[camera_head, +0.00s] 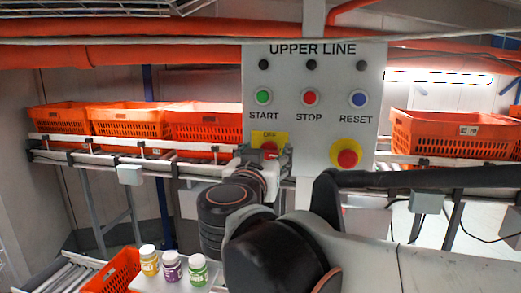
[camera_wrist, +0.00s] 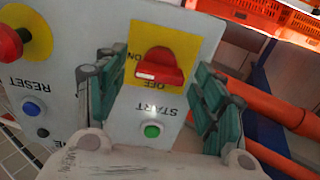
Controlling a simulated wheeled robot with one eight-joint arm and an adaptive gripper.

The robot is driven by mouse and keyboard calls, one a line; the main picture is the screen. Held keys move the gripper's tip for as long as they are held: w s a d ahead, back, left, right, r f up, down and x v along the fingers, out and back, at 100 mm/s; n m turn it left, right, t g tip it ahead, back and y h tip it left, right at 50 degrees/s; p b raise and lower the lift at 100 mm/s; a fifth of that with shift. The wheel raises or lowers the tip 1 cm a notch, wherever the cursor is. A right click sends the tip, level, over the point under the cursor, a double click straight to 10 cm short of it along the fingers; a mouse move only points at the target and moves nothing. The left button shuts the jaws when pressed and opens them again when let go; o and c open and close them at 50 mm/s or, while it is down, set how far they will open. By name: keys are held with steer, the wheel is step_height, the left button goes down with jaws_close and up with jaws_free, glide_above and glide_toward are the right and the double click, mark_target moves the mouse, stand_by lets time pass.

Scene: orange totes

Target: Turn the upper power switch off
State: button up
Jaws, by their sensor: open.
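The upper power switch is a red rotary knob (camera_wrist: 160,65) on a yellow plate marked ON and OFF. It sits below the START button on the grey UPPER LINE panel (camera_head: 345,105). In the head view the knob (camera_head: 270,148) is partly covered by my gripper (camera_head: 265,160). The wrist view is turned over, with the lettering upside down. There my gripper (camera_wrist: 158,72) is open, with one green-padded finger on each side of the knob. Gaps show between the pads and the knob. Which mark the knob is set to is hard to tell.
The green START button (camera_wrist: 152,131) is close to the fingers. A red emergency button (camera_head: 346,154) on yellow is to the right on the panel. Orange totes (camera_head: 130,122) line the conveyor behind. Several bottles (camera_head: 172,266) stand at the lower left.

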steer(key=shift+x, duration=0.95)
steer(key=c, duration=1.1)
steer(key=shift+o, duration=0.2)
